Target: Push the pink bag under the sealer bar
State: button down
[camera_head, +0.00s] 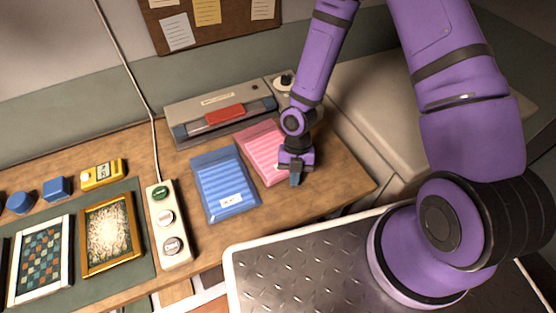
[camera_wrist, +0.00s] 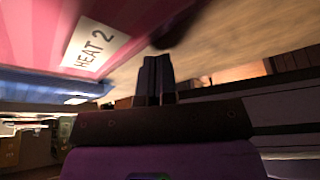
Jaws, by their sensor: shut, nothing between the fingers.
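The pink striped bag (camera_head: 262,150) lies flat on the wooden table, its far end close to the front of the sealer (camera_head: 217,110). The sealer is a long grey machine with a red piece (camera_head: 225,115) on its front. My gripper (camera_head: 296,180) is shut and low at the near right edge of the pink bag. In the wrist view the closed fingers (camera_wrist: 155,80) point at the table beside the pink bag (camera_wrist: 120,25), whose white label reads "HEAT 2". I cannot tell whether the fingers touch the bag. The gripper hides the bag's near right corner.
A blue bag (camera_head: 223,185) lies left of the pink one. A button strip (camera_head: 168,222) with a cable stands further left, near two framed pictures, a yellow device (camera_head: 102,174) and blue blocks. A small round item (camera_head: 285,82) is right of the sealer. Bare table lies right of my gripper.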

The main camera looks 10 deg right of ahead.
jog(key=shift+w+a, duration=0.1)
jog(key=shift+w, duration=0.3)
jog(key=shift+w+a, duration=0.15)
jog(key=shift+w, duration=0.8)
dwell(0.3)
jog(key=shift+w+a, duration=0.2)
jog(key=shift+w, duration=0.75)
dwell(0.3)
jog(key=shift+s+d, duration=0.2)
jog(key=shift+s, duration=0.75)
jog(key=shift+r, duration=4)
